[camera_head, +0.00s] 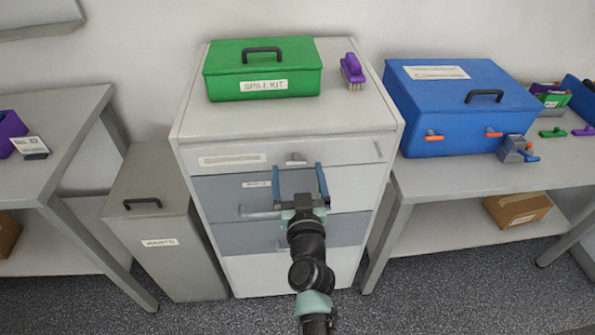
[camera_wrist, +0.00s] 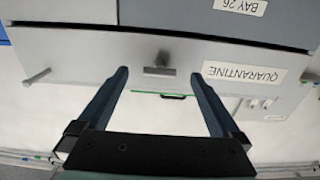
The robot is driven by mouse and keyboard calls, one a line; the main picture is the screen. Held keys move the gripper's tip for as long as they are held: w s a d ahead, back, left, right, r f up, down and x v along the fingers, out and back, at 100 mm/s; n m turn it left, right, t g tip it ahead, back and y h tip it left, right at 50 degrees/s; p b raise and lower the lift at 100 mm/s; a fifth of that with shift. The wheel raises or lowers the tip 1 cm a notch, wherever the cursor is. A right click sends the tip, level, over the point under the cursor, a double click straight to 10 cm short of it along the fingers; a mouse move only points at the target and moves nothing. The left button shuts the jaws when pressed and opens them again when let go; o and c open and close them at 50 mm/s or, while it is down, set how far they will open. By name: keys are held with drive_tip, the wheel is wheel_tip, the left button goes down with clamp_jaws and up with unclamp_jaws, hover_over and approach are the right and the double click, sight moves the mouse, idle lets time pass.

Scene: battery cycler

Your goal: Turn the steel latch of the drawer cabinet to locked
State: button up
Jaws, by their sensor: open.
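The drawer cabinet (camera_head: 345,188) stands in the middle, with a light top drawer and blue-grey drawers below. A small steel fitting (camera_head: 296,159) sits mid-front on the top drawer; it also shows in the wrist view (camera_wrist: 160,70). A slanted steel bar (camera_head: 379,149) sits at the drawer's right end and appears at left in the wrist view (camera_wrist: 37,76). I cannot tell for sure which is the latch. My gripper (camera_head: 300,168) is open and empty, just in front of the cabinet. Its fingers flank the middle fitting in the wrist view, without visible contact.
A green spill kit (camera_head: 262,85) and a purple-handled brush (camera_head: 352,72) stand on the cabinet. A waste bin (camera_head: 160,243) stands close at left. A workbench with a blue case (camera_head: 460,110) is at right. Grey floor shows in front.

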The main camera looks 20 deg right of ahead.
drive_tip(key=shift+w+d, duration=0.15)
drive_tip(key=shift+w, duration=0.35)
drive_tip(key=c, duration=1.4)
